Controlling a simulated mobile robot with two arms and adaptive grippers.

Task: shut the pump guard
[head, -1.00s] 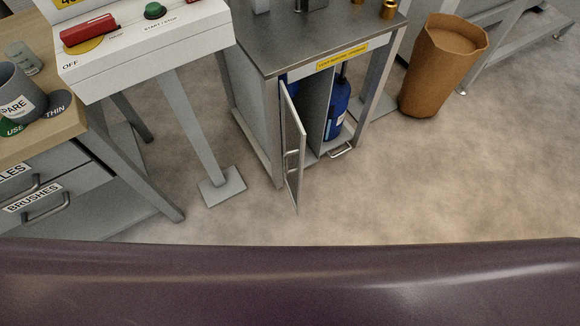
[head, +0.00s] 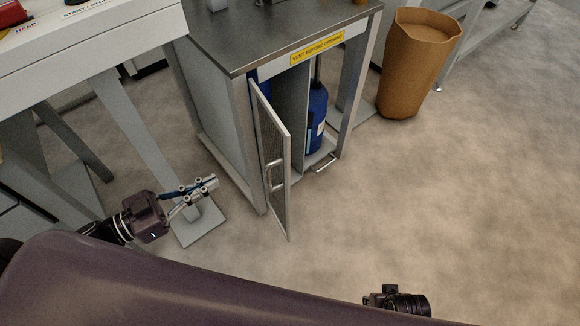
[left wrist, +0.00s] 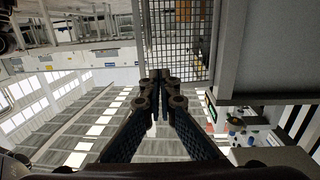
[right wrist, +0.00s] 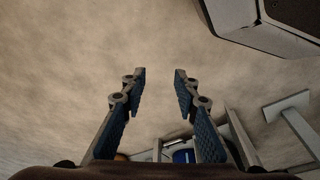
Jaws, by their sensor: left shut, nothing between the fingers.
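The pump guard (head: 273,150) is a narrow, grey-framed mesh door with a bar handle (head: 274,176). It stands swung open at the front left of the metal pump cabinet (head: 217,115). A blue pump-like body (head: 317,118) shows inside the cabinet. My left gripper (head: 214,183) is shut and empty, left of the guard and apart from it. In the left wrist view, mesh (left wrist: 188,42) shows beyond its closed fingers (left wrist: 160,80). My right gripper (right wrist: 158,78) is open and empty in the right wrist view; its fingers are not visible in the head view.
A white control stand (head: 90,45) is at the left, its post and foot plate (head: 200,224) close to my left gripper. A brown bin (head: 420,62) stands right of the cabinet. The floor (head: 430,200) in front and to the right is clear.

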